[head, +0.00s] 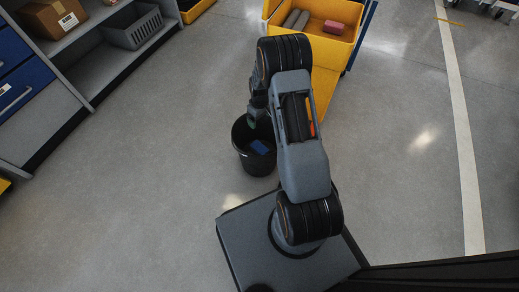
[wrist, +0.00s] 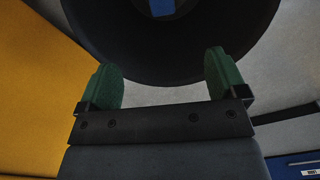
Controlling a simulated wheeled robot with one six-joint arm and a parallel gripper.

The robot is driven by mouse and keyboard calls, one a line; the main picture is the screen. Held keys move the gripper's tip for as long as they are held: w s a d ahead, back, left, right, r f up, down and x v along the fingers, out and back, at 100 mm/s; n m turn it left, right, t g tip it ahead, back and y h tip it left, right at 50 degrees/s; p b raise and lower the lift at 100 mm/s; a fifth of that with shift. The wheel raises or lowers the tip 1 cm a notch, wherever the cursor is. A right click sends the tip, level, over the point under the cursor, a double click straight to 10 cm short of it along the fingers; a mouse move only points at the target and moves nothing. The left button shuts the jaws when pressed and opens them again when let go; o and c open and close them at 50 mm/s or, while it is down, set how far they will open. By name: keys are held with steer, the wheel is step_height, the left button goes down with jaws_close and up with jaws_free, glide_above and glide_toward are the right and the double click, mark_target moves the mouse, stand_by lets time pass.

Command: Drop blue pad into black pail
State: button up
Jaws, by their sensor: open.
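The black pail (head: 255,163) stands on the floor just left of my arm in the head view. The blue pad (head: 259,147) lies inside the pail; its edge also shows in the wrist view (wrist: 162,7). My gripper (wrist: 164,80) has its two green fingertips wide apart with nothing between them. It is over the pail's rim, and the pail's dark opening (wrist: 170,55) fills the top of the wrist view. In the head view my arm hides part of the gripper and the pail's right side.
A yellow bin (head: 322,46) with a red block (head: 333,27) and grey rolls stands behind the pail. Grey shelves (head: 105,55) with a cardboard box (head: 55,17) and a grey basket (head: 133,28) are at left. The floor left of the pail is clear.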

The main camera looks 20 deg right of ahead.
step_height(320, 180, up, 14)
steer(key=p, duration=0.5)
steer(key=shift+f, duration=0.1)
stand_by(0.4)
steer(key=s+a+r+m+t+p, duration=0.1)
steer(key=s+a+r+p, duration=0.3)
steer(key=r, duration=0.6)
steer(key=s+r+p, duration=0.1)
steer(key=r+p, duration=0.6)
steer(key=r, duration=0.3)
steer(key=s+a+r+m+t+p, duration=0.1)
steer(key=s+a+r+p, duration=0.3)
steer(key=r, duration=0.6)
steer(key=s+a+r+m+p, duration=0.1)
steer(key=s+r+p, duration=0.5)
steer(key=r, duration=0.4)
steer(key=s+a+r+m+t+p, duration=0.1)
steer(key=s+a+r+p, duration=0.1)
steer(key=s+r+p, duration=0.5)
step_height(320, 180, up, 4)
steer(key=p, duration=0.2)
steer(key=shift+f+t+p, duration=0.15)
steer(key=shift+t+p, duration=0.15)
